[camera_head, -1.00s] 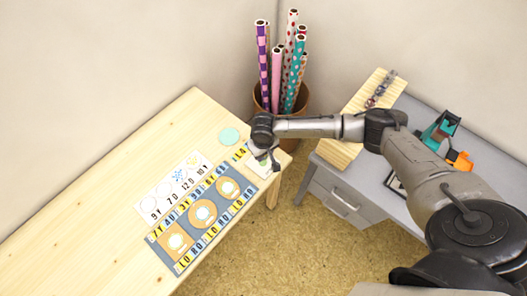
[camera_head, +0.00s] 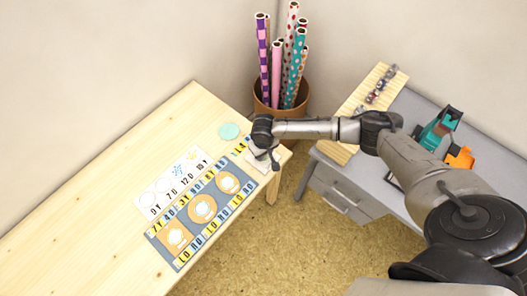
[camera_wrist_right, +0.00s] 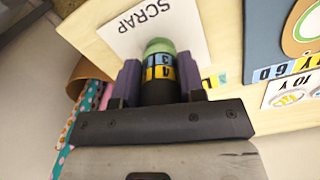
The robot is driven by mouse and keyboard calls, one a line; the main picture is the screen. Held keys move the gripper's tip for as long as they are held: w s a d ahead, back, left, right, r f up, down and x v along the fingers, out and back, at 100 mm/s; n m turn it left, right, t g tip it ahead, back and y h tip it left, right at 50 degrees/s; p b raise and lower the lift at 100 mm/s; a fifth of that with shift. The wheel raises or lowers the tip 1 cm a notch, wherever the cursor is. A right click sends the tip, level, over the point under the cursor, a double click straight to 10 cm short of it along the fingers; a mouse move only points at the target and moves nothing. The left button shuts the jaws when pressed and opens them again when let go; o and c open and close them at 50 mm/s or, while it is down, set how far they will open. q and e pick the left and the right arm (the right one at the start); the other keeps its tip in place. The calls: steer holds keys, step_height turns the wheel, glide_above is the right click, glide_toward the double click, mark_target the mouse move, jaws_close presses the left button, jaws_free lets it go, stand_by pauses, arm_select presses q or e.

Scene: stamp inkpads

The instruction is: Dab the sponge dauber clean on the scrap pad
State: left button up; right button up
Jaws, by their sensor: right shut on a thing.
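The sponge dauber (camera_wrist_right: 160,72) has a dark body, a yellow and blue lettered band and a pale green rounded tip. My right gripper (camera_wrist_right: 158,78) is shut on its body, a finger on each side, in the right wrist view. The tip overlaps the white scrap pad (camera_wrist_right: 150,28), marked SCRAP; I cannot tell whether it touches. In the head view my right gripper (camera_head: 265,156) is over the near right end of the wooden table, above the pad (camera_head: 257,165). The dauber is mostly hidden there. My left gripper is not in view.
A blue-grey mat (camera_head: 207,241) with three orange cards and lettered tags lies beside the pad. A white printed sheet (camera_head: 152,207) and a teal disc (camera_head: 229,131) lie behind. A pot (camera_head: 268,108) of patterned rolls stands past the corner. The table's left is clear.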

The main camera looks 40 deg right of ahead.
steer(key=shift+f, duration=0.6)
stand_by(0.4)
stand_by(0.6)
stand_by(0.6)
steer(key=shift+p, duration=0.35)
stand_by(0.5)
stand_by(0.4)
steer(key=shift+r, duration=0.1)
steer(key=shift+r+p, duration=0.25)
steer(key=shift+p, duration=0.35)
steer(key=shift+r+p, duration=0.2)
steer(key=shift+p, duration=0.15)
